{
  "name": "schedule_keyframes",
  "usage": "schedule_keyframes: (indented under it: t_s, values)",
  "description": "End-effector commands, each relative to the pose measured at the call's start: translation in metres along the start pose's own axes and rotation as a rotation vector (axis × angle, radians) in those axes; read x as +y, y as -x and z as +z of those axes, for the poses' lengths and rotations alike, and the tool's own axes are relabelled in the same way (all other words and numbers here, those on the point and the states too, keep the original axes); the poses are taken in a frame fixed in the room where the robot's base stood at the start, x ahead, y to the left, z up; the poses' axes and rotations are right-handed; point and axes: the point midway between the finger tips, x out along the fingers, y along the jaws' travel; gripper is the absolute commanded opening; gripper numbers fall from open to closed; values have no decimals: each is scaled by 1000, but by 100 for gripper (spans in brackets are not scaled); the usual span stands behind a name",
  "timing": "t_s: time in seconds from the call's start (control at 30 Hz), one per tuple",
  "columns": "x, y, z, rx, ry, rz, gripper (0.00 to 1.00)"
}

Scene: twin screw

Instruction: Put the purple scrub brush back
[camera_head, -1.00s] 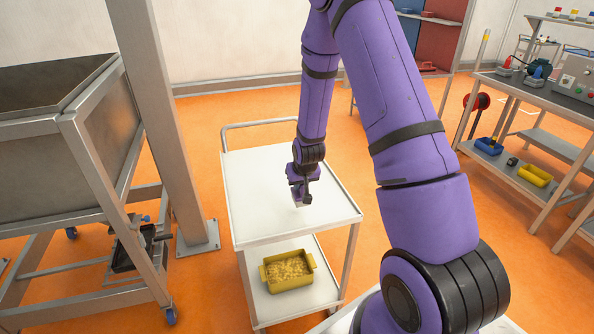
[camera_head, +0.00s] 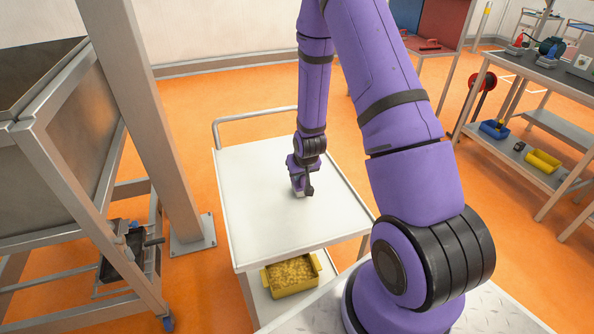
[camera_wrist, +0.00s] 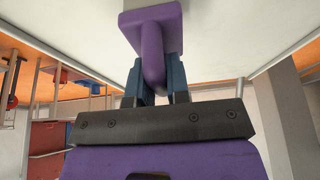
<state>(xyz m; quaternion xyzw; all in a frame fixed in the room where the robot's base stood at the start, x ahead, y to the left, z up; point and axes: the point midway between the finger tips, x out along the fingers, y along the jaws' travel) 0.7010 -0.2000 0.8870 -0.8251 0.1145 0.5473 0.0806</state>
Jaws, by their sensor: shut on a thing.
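The purple scrub brush (camera_wrist: 154,32) shows at the top of the wrist view, with its purple handle and a pale block beyond it. My gripper (camera_wrist: 157,86) is shut on its handle, with dark blue fingers on both sides. In the head view my gripper (camera_head: 302,180) points down over the white top of a cart (camera_head: 255,215). A small pale part of the brush (camera_head: 299,194) shows below the gripper, close to the cart top. I cannot tell whether it touches the top.
A yellow bin (camera_head: 291,275) with grainy contents stands on the cart's lower shelf. A steel post (camera_head: 150,130) and a large metal trough (camera_head: 60,110) stand left. A workbench (camera_head: 530,85) with yellow and blue bins below is at right. The cart top looks otherwise clear.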

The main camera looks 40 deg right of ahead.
Motion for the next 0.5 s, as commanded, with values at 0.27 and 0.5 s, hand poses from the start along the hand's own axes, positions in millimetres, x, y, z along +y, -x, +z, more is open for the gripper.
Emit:
schedule_keyframes:
  t_s: [0.27, 0.5]
  values:
    - [1, -5, 6, 2, 0, 0, 0]
    - [1, -7, 7, 1, -1, 0, 30]
